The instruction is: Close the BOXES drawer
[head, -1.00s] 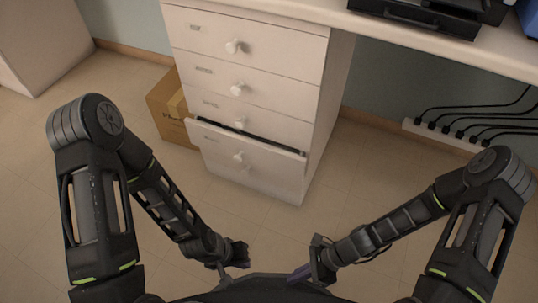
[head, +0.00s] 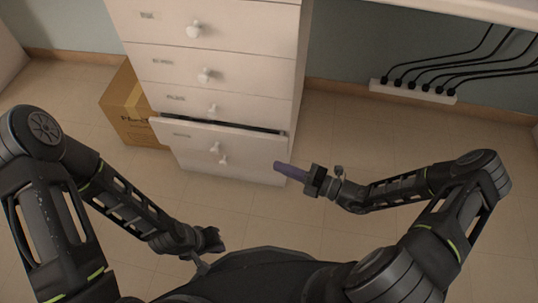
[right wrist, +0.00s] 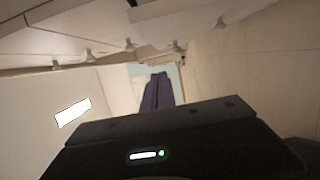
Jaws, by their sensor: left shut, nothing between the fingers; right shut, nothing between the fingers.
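The white cabinet (head: 230,55) has a stack of drawers with round white knobs. One low drawer (head: 250,145) stands out a little, with a dark gap along its top edge. Its label is too small to read, so I cannot tell that it is the BOXES drawer. My right gripper (head: 279,167) is shut and empty, its purple fingers close to the right end of that drawer front; I cannot tell whether they touch. The fingers show in the right wrist view (right wrist: 157,92), with cabinet knobs beyond. My left gripper (head: 218,239) is shut and empty, low in front of the cabinet.
A cardboard box (head: 132,110) stands on the floor left of the cabinet. A power strip (head: 412,91) with several black cables lies by the wall at the right. The floor (head: 400,140) between the cabinet and the strip is clear.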

